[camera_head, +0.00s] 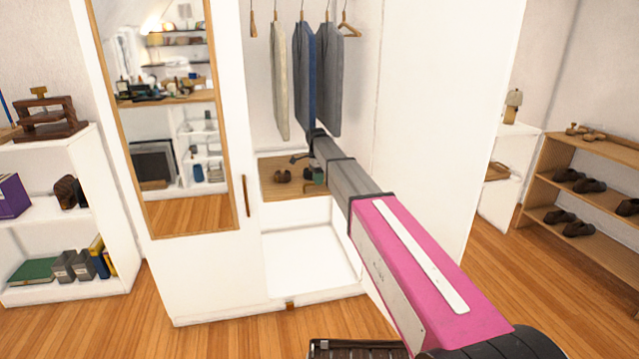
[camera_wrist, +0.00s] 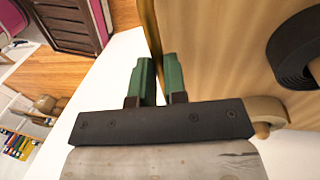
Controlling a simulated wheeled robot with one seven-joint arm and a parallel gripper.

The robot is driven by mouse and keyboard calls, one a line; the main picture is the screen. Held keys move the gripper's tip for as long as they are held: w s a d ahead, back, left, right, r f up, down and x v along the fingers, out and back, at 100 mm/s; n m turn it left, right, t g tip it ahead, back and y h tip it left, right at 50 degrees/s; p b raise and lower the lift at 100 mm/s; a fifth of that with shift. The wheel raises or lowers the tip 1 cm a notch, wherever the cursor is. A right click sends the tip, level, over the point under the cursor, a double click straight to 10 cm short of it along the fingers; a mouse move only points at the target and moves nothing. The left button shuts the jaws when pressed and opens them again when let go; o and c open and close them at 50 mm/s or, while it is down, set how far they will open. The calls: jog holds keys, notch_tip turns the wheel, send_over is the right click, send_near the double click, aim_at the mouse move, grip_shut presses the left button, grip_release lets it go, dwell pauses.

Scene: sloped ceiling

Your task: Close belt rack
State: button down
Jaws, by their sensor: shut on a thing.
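The belt rack (camera_head: 290,190) is a light wooden tray inside the open white wardrobe, below the hanging clothes. Dark rolled items (camera_head: 282,175) lie on it. My gripper (camera_head: 316,178) reaches into the wardrobe at the right part of the rack. In the wrist view, the green fingers of my gripper (camera_wrist: 156,68) stand on either side of the rack's thin front edge and are shut on it. The wooden surface of the rack (camera_wrist: 205,50) fills the upper right, with a black coiled belt (camera_wrist: 293,55) on it. The gripper's contact is partly hidden in the head view.
The mirrored wardrobe door (camera_head: 230,255) is at the left of the opening. Clothes (camera_head: 305,80) hang above my arm. The white wardrobe floor (camera_head: 305,262) below the rack is bare. White shelves (camera_head: 75,290) stand left, and a wooden shoe rack (camera_head: 590,190) stands right.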

dwell(0.3)
jog(key=c, duration=1.2)
grip_release()
jog(key=shift+o, duration=0.2)
jog(key=shift+r, duration=0.15)
jog(key=shift+r, duration=0.25)
jog(key=r, duration=0.4)
jog(key=shift+s+a, duration=0.25)
jog(key=shift+s, duration=0.1)
jog(key=s+a+r, duration=0.6)
jog(key=s+a, duration=0.1)
jog(key=s, duration=0.1)
jog(key=shift+a+r, duration=0.15)
jog(key=shift+a, duration=0.05)
jog(key=shift+c, duration=0.3)
